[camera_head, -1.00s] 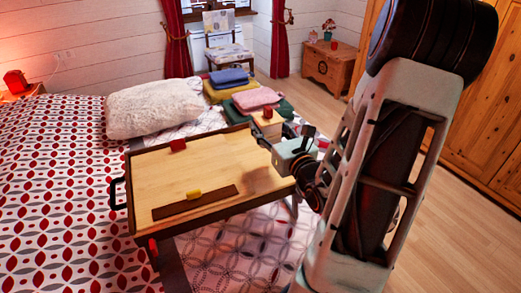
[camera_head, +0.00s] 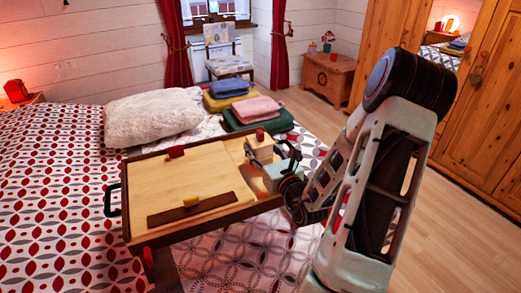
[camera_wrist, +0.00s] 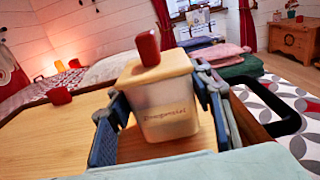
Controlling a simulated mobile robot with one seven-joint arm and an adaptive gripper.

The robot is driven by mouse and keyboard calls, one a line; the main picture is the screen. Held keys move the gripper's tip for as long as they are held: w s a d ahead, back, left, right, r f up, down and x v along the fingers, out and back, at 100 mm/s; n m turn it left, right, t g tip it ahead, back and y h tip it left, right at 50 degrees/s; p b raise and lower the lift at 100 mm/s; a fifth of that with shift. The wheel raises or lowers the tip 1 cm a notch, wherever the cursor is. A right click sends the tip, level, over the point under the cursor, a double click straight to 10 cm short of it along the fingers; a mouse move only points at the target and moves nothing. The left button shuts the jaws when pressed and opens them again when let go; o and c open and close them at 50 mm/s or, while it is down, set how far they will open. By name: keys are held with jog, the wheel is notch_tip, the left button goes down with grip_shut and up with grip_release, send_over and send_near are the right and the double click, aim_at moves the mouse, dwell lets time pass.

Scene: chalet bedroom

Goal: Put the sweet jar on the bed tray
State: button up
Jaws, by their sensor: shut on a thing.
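The sweet jar (camera_wrist: 166,118) is a pale, see-through square jar with writing on its front, a wooden lid and a red knob. My gripper (camera_wrist: 158,105) is shut on its sides, one finger on each side. The jar is upright, over the right part of the wooden bed tray (camera_head: 200,178). In the head view my gripper (camera_head: 266,152) partly hides the jar, and the red knob (camera_head: 260,134) shows above. I cannot tell whether its base touches the tray.
A small red thing (camera_head: 176,152) stands at the tray's back edge. A yellow thing (camera_head: 192,199) sits on a dark strip near the front. The tray's middle is clear. Folded cloths (camera_head: 258,109) and a white pillow (camera_head: 152,117) lie behind it on the bed.

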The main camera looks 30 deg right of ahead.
dwell(0.3)
jog(key=o, duration=1.6)
jog(key=shift+f, duration=0.15)
jog(key=shift+c, duration=0.2)
jog(key=shift+r, duration=0.25)
jog(key=s+p, duration=0.1)
jog(key=s, duration=0.2)
jog(key=s+p, duration=0.1)
jog(key=s, duration=0.2)
jog(key=s+a+p, duration=0.1)
jog(key=s+p, duration=0.1)
jog(key=s, duration=0.1)
jog(key=shift+s+r, duration=0.15)
jog(key=shift+s, duration=0.1)
jog(key=shift+s+a+f+p, duration=0.1)
jog(key=shift+s+a+p, duration=0.05)
jog(key=shift+s+p, duration=0.5)
jog(key=shift+s+a+f+p, duration=0.1)
jog(key=shift+s+p, duration=0.45)
jog(key=shift+p, duration=0.15)
